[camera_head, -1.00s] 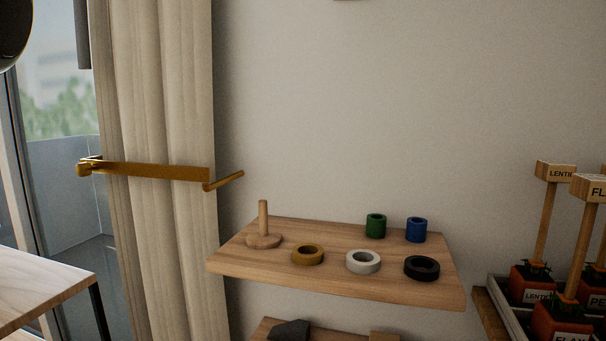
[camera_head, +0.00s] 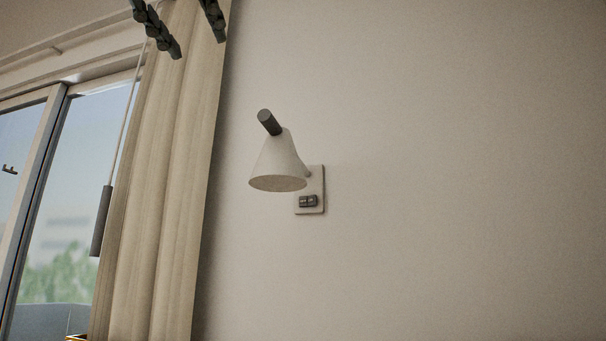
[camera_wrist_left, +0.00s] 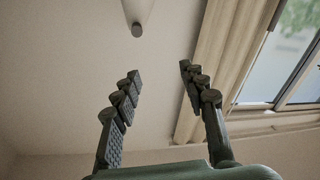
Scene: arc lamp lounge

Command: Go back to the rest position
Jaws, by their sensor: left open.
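My left gripper (camera_head: 193,36) shows at the top left of the head view, only its dark finger ends in the picture, in front of the curtain. Its two fingers stand apart with nothing between them. In the left wrist view the same gripper (camera_wrist_left: 159,80) points up along the wall, its fingers spread and empty. My right gripper is in neither view.
A white cone wall lamp (camera_head: 278,164) with a dark knob is fixed to the wall by a plate with switches (camera_head: 311,191). A beige curtain (camera_head: 165,180) hangs left of it, beside a window (camera_head: 65,200) with a hanging grey rod (camera_head: 101,221). The wall at right is bare.

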